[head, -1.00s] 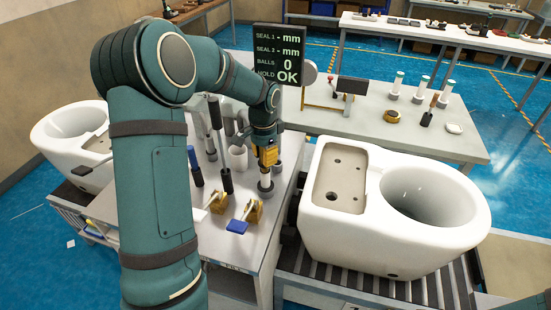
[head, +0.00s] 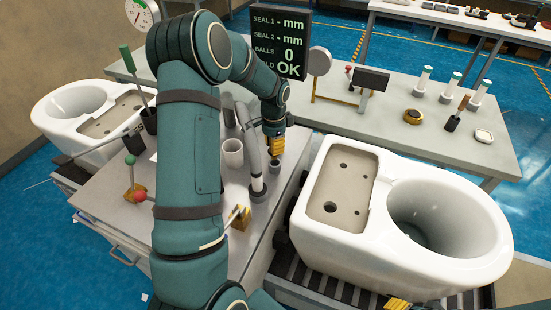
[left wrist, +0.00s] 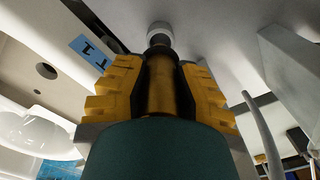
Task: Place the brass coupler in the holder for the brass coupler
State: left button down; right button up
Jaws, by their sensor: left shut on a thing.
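My left gripper (head: 275,145) points down at the far right part of the grey workbench. In the left wrist view its yellow fingers (left wrist: 158,88) are shut around the brass coupler (left wrist: 161,85), a brass-coloured cylinder with a dark end. A pale round piece (left wrist: 159,36) shows just beyond that end. In the head view a short grey round holder (head: 273,168) stands right under the fingertips; I cannot tell whether the coupler touches it. The coupler is mostly hidden there. Yellow finger parts (head: 398,303), apparently my right gripper, show at the bottom edge; their opening is unclear.
A grey tube in a round base (head: 258,193) stands close in front of the left gripper. A white cup (head: 232,152) and a brass-coloured block (head: 240,217) are on the bench. A white toilet (head: 345,235) stands close on the right. The display reads HOLD OK.

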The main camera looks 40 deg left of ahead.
pick_arm(q)
jog(key=shift+w+f, duration=0.15)
jog(key=shift+f, duration=2.4)
jog(key=shift+f, duration=0.15)
jog(key=c, duration=0.8)
grip_release()
jog(key=shift+o, duration=0.2)
notch_tip(320, 180, up, 12)
jog(key=shift+r+p, duration=0.15)
jog(key=shift+p, duration=0.2)
